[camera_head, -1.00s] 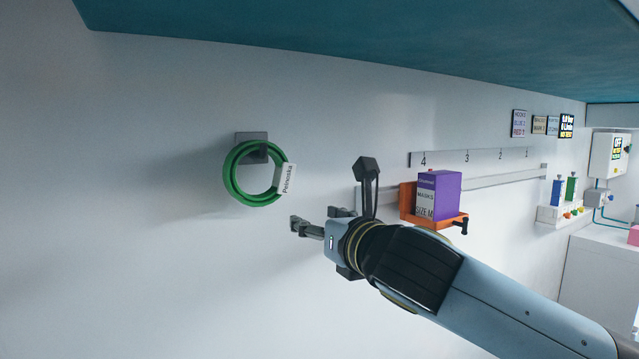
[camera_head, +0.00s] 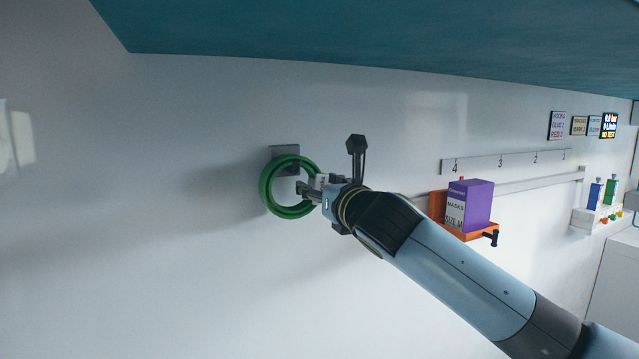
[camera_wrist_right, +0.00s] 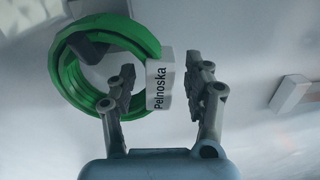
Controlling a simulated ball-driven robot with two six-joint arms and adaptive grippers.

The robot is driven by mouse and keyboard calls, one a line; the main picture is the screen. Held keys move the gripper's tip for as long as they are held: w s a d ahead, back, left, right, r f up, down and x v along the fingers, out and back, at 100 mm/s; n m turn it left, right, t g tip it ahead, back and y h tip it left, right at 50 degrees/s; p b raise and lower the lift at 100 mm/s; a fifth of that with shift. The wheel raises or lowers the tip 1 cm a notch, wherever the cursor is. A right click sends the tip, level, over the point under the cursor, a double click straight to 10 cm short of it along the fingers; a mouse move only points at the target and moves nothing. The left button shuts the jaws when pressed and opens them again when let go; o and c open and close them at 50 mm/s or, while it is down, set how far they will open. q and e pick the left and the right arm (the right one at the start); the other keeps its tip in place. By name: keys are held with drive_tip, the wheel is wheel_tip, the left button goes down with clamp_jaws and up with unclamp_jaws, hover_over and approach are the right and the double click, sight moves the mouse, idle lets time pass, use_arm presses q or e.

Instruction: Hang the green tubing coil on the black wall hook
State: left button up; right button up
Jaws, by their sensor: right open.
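The green tubing coil (camera_head: 266,190) hangs on the wall. Its top sits at the dark hook with a grey square plate (camera_head: 283,154). In the right wrist view the coil (camera_wrist_right: 70,83) is on the left, with the dark hook (camera_wrist_right: 94,48) inside the top of its ring. A white label reading "Pelnoska" (camera_wrist_right: 160,80) is on the coil's right side. My right gripper (camera_head: 308,186) is open at that side. In the wrist view its fingers (camera_wrist_right: 160,78) stand either side of the label; contact cannot be told. My left gripper is not in view.
An orange shelf (camera_head: 438,206) with a purple mask box (camera_head: 478,203) is on the wall, right of the coil and behind my right arm. A numbered strip (camera_head: 500,162) and rail run rightward. The wall left of the coil is bare.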

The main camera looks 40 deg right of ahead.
drive_tip(key=shift+w, duration=0.15)
drive_tip(key=shift+c, duration=0.3)
clamp_jaws()
drive_tip(key=shift+a+f+m, duration=0.1)
drive_tip(key=shift+f+m, duration=0.05)
drive_tip(key=shift+m, duration=0.15)
idle(0.4)
